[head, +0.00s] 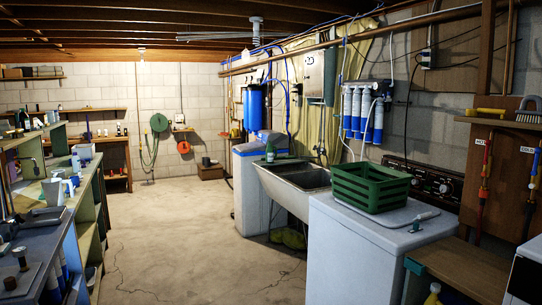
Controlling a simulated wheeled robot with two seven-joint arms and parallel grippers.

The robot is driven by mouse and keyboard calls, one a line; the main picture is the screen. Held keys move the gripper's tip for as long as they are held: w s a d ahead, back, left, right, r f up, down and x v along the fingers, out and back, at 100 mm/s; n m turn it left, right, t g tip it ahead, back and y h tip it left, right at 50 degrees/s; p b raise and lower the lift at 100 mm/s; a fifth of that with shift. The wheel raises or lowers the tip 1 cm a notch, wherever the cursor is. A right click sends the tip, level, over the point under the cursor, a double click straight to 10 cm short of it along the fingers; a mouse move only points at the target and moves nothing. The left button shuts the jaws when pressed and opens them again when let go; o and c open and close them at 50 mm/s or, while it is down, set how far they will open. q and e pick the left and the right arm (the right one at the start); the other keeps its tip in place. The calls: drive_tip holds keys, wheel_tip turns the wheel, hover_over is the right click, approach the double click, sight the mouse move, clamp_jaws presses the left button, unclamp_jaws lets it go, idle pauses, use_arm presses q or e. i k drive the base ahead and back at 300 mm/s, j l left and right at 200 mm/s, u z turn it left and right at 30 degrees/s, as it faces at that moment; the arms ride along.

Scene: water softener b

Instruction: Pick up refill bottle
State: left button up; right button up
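A small green bottle with a pale top (270,153) stands upright at the far left corner of the utility sink (286,194), beside the white softener tank. A yellow bottle (433,295) shows partly at the bottom edge, below the wooden bench. I cannot tell for certain which is the refill bottle; labels are too small to read. Neither of my grippers is in view.
The concrete floor (190,240) is clear through the middle. A cluttered workbench (52,232) runs along the left. A white washer (375,250) carrying a green basket (371,186) stands in front of the sink. A wooden bench (462,268) is at right.

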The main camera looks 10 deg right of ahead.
sight(270, 158)
drive_tip(key=i+j, duration=0.1)
drive_tip(key=i, duration=3.8)
drive_tip(key=i+z, duration=0.5)
drive_tip(key=i+j+z, duration=0.45)
drive_tip(key=i, duration=0.15)
drive_tip(key=i+j+z, duration=0.35)
drive_tip(key=i+z, duration=0.15)
drive_tip(key=i+j+z, duration=0.45)
drive_tip(key=j, duration=0.15)
drive_tip(key=k+u, duration=0.1)
drive_tip(key=u, duration=1.15)
drive_tip(key=i+j, duration=0.1)
drive_tip(key=j, duration=0.3)
drive_tip(key=i+j, duration=0.1)
drive_tip(key=j, duration=0.3)
drive_tip(key=i+j, duration=0.1)
drive_tip(key=j, duration=0.3)
drive_tip(key=i+j, duration=0.15)
drive_tip(key=j, duration=0.25)
drive_tip(key=i+j, duration=0.1)
drive_tip(key=j, duration=0.3)
